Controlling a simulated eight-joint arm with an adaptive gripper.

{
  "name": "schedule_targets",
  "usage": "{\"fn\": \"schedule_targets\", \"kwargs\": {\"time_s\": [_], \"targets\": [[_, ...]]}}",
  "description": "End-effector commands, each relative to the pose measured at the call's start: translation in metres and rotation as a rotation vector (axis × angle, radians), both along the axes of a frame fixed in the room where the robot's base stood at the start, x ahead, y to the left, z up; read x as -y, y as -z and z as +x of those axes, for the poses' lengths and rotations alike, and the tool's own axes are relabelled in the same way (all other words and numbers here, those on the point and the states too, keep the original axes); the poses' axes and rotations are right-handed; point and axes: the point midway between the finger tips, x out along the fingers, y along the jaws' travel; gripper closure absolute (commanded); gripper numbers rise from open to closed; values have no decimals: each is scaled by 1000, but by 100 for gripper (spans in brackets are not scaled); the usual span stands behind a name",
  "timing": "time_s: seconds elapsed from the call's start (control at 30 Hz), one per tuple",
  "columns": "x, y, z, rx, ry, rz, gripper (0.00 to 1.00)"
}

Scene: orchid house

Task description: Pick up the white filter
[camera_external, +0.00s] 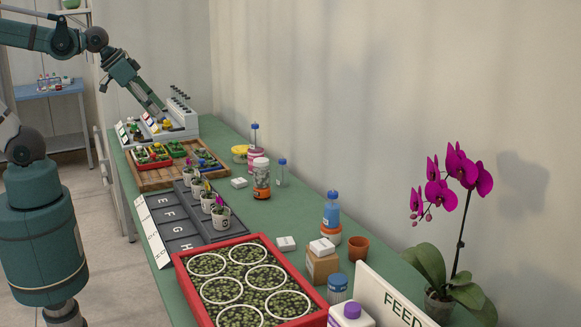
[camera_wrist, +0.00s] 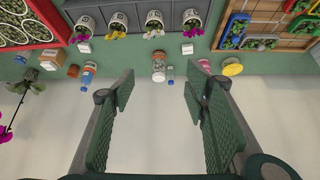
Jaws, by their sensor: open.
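Several small white square blocks lie on the green table, and I cannot tell for sure which is the white filter. One white block (camera_external: 239,183) lies between the potted seedlings and the orange-labelled jar; it also shows in the wrist view (camera_wrist: 187,48). A second white block (camera_external: 286,243) lies by the red tray and shows in the wrist view (camera_wrist: 84,47).
A red tray (camera_external: 183,274) with white rings is at the near end. Several potted seedlings stand on a lettered dark board (camera_external: 180,230). The orange-labelled jar (camera_external: 261,180), a clear blue-capped bottle (camera_external: 281,173) and a blue bottle (camera_external: 332,211) stand near the wall. A wooden tray (camera_external: 150,180) lies farther back.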

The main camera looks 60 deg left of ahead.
Motion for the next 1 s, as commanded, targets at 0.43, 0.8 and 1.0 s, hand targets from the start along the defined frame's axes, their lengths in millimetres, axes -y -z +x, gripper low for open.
{"fn": "schedule_targets", "kwargs": {"time_s": [0.43, 0.8, 1.0], "targets": [[58, -18, 68, -31, 140, 12, 54], [115, -21, 123, -55, 254, 24, 54], [151, -17, 151, -68, 317, 30, 54]]}}
